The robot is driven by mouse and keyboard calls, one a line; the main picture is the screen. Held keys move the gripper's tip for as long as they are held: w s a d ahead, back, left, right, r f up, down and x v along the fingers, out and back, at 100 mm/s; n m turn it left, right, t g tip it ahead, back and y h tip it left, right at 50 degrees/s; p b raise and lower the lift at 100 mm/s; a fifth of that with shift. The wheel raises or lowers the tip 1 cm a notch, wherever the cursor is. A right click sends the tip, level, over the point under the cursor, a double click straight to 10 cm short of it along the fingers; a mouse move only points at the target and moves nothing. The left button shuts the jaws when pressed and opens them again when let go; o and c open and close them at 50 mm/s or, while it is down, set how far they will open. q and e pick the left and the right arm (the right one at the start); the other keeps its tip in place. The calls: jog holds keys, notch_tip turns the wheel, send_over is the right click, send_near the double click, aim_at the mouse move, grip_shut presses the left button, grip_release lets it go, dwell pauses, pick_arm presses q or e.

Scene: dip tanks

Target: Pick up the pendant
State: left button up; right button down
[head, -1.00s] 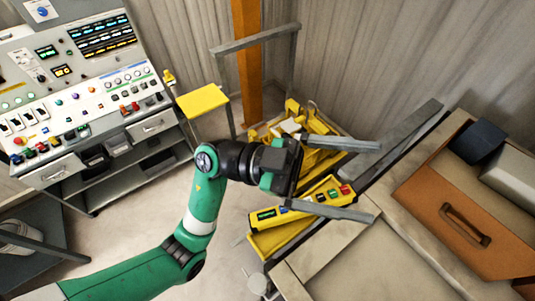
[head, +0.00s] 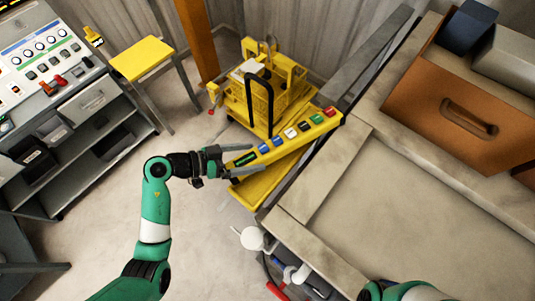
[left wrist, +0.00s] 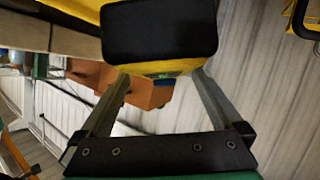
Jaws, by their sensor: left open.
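The pendant (head: 306,128) is a long yellow box with a row of coloured buttons and a small display at its left end. It lies slanted beside the grey bench in the head view. My left gripper (head: 245,158) is open at the pendant's left, display end. In the left wrist view, a black block with a yellow edge, apparently the pendant's end (left wrist: 160,68), shows between the spread fingers (left wrist: 160,92). I cannot tell whether the fingers touch it. My right gripper is out of view; only part of that arm shows at the bottom edge.
A yellow cart (head: 283,98) with a black hoop stands behind the pendant. A yellow stool (head: 142,57) and a control console (head: 90,105) stand left. The floor between is clear.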

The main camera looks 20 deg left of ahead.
aim_at(259, 153)
pick_arm(q)
jog(key=shift+w+d+f, duration=0.15)
jog(key=shift+w+d, duration=0.15)
jog(key=shift+w+d+f, duration=0.15)
jog(key=shift+w+f, duration=0.05)
jog(key=b+x, duration=0.2)
jog(key=x, duration=0.2)
jog(key=shift+w+b, duration=0.3)
jog(key=shift+w, duration=0.05)
grip_shut()
jog(key=shift+r, duration=0.2)
